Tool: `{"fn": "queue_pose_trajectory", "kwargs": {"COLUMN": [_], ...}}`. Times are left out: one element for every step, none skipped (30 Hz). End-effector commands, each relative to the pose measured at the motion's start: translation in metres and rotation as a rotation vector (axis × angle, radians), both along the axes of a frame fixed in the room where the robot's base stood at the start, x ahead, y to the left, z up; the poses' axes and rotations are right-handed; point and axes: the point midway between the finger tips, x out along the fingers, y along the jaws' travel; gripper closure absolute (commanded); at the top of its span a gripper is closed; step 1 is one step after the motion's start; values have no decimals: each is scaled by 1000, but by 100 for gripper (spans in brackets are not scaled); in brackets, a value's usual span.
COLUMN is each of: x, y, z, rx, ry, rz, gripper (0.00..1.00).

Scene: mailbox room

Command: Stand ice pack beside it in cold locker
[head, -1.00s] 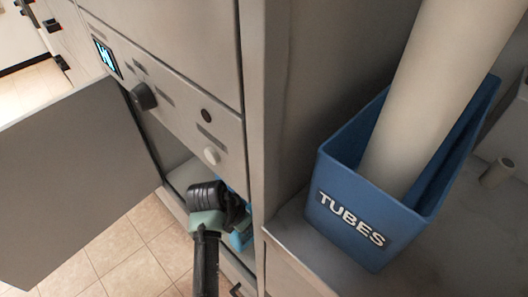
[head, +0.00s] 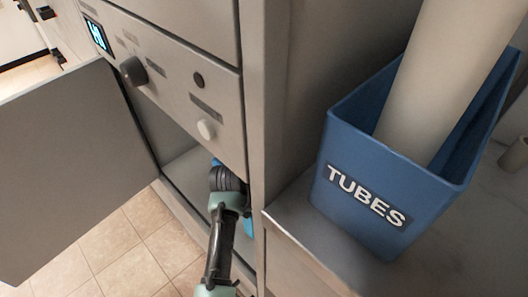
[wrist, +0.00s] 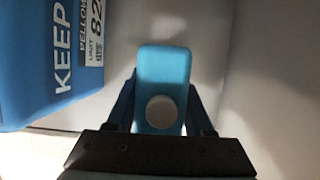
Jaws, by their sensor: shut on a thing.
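The light blue ice pack (wrist: 162,75) with a round white cap is upright between my gripper's fingers (wrist: 161,100) in the wrist view. My gripper is shut on it. A darker blue box (wrist: 40,75) printed "KEEP" stands at the left in the wrist view, with a gap between it and the pack. In the head view my gripper (head: 228,180) is at the opening of the cold locker (head: 185,168), near its right side. Blue patches show around the gripper there, but the pack is mostly hidden. I cannot tell whether the pack touches the locker floor.
The locker door (head: 70,165) hangs open to the left. A panel with a dark knob (head: 133,70) and a pale button (head: 206,129) is above the opening. A blue "TUBES" bin (head: 365,200) holding a large tube (head: 445,75) stands on the counter at right.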

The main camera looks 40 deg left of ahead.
Motion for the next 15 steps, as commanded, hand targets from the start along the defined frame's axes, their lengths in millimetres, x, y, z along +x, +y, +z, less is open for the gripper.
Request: {"fn": "queue_pose_trajectory", "kwargs": {"x": [0, 0, 0, 0, 0, 0, 0, 0, 0, 0, 0, 0, 0, 0, 0], "y": [0, 0, 0, 0, 0, 0, 0, 0, 0, 0, 0, 0, 0, 0, 0], "z": [-1, -2, -1, -1, -1, -1, -1, -2, -2, -2, -2, -2, -2, -1, 0], "rx": [0, 0, 0, 0, 0, 0, 0, -1, -1, -1, -1, -1, -1, -1, 0], "ry": [-1, 0, 0, 0, 0, 1, 1, 1, 1, 1, 1, 1, 1, 1, 0], "rz": [0, 0, 0, 0, 0, 0, 0, 0, 0, 0, 0, 0, 0, 0, 0], "gripper": [100, 42, 35, 30, 24, 18, 18, 18, 18, 18, 18, 18, 18, 18, 18]}}
